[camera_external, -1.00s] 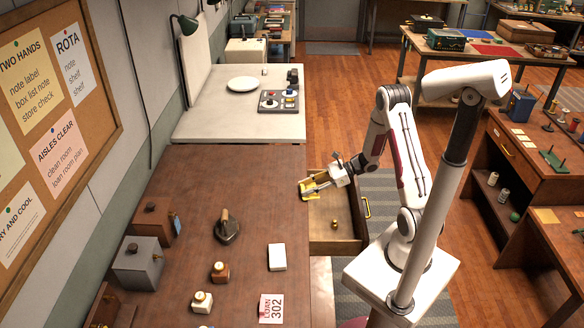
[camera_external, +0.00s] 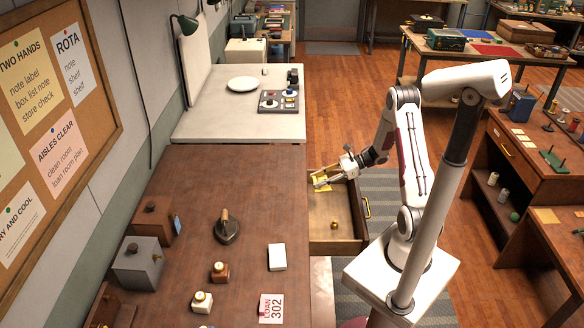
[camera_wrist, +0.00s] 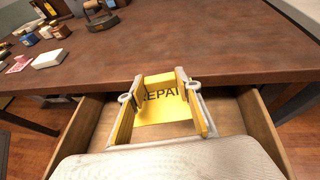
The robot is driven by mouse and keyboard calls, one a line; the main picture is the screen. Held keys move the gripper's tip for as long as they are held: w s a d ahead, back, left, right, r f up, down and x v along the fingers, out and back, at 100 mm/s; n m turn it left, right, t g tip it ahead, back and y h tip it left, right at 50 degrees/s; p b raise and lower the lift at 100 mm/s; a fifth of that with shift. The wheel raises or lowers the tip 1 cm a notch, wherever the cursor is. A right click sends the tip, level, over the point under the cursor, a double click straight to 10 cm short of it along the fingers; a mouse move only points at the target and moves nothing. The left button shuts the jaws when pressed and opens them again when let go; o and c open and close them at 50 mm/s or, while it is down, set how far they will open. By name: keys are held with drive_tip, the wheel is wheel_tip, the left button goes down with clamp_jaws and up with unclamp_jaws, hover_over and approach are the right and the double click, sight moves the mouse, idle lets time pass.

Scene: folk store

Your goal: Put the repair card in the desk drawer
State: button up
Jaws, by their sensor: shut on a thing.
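The repair card (camera_external: 321,187) is yellow, with part of its dark lettering readable in the wrist view (camera_wrist: 163,112). My gripper (camera_external: 326,181) is shut on it, with its fingers on either side of the card in the wrist view (camera_wrist: 155,82). The desk drawer (camera_external: 352,236) is pulled open at the desk's right side, and its side wall shows in the wrist view (camera_wrist: 262,125). The card is over or inside the drawer's far part; whether it touches the bottom I cannot tell. A small brass knob-like object (camera_external: 334,224) lies in the drawer.
The brown desk (camera_external: 180,190) carries a dark iron-like tool (camera_external: 227,229), a white block (camera_external: 277,257), a loan card (camera_external: 271,307) and small bottles (camera_external: 220,271). The desk edge runs close along the drawer. The drawer's middle is mostly free.

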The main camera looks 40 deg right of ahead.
idle(0.4)
drive_tip(key=shift+a+r+t, duration=0.15)
drive_tip(key=shift+a+t, duration=0.05)
drive_tip(key=shift+t, duration=0.2)
drive_tip(key=a+r, duration=0.6)
drive_tip(key=shift+a+r+g, duration=0.25)
drive_tip(key=shift+a+g, duration=0.05)
drive_tip(key=shift+g, duration=0.1)
drive_tip(key=shift+f, duration=3.45)
drive_tip(key=shift+d, duration=3.5)
drive_tip(key=shift+a, duration=0.1)
